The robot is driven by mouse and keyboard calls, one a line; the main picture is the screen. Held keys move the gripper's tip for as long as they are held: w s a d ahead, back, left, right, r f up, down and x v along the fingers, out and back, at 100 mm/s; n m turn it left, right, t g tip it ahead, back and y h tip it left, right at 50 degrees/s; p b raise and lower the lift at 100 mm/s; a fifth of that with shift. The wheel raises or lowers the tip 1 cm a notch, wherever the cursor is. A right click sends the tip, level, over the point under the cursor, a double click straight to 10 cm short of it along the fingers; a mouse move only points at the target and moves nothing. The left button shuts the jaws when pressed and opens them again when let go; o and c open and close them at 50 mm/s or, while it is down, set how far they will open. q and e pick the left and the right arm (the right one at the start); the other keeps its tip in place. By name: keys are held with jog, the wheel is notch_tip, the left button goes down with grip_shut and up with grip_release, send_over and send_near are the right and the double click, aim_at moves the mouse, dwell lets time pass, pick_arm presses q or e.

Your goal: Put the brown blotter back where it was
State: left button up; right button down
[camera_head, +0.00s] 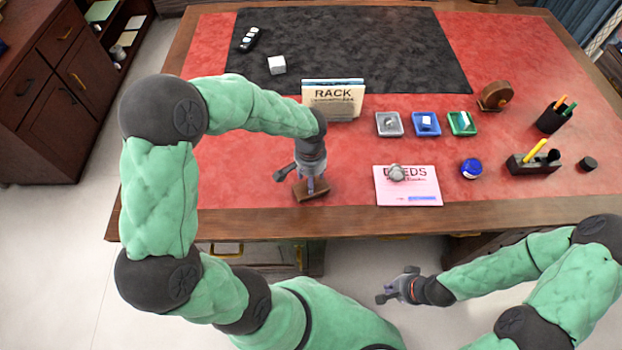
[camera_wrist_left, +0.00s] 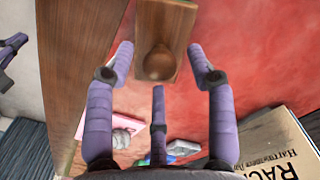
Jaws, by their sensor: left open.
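The brown blotter (camera_head: 316,193), a small wooden block, lies on the red leather near the desk's front edge. In the left wrist view the blotter (camera_wrist_left: 166,12) shows a round knob on top. My left gripper (camera_head: 309,181) is right above the blotter and partly hides it in the head view. In the left wrist view its fingers (camera_wrist_left: 160,62) are spread on either side of the knob end, with no grip seen. My right gripper (camera_head: 394,284) hangs empty in front of the desk, its fingers apart.
A rack (camera_head: 333,100) stands behind the left gripper. A pink deeds paper (camera_head: 410,190) with a grey lump lies to the right. Beyond are small trays (camera_head: 389,124), a blue jar (camera_head: 470,168), a brown wheel-like item (camera_head: 494,96) and a pen stand (camera_head: 533,163). Red leather left of the blotter is clear.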

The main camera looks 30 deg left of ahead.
pick_arm(q)
notch_tip(320, 180, up, 10)
jog(key=p, duration=0.3)
jog(key=shift+r, duration=0.25)
pick_arm(e)
notch_tip(320, 180, up, 4)
jog(key=shift+f, duration=0.2)
pick_arm(q)
jog(key=shift+s, duration=0.15)
pick_arm(e)
jog(key=shift+s, duration=0.1)
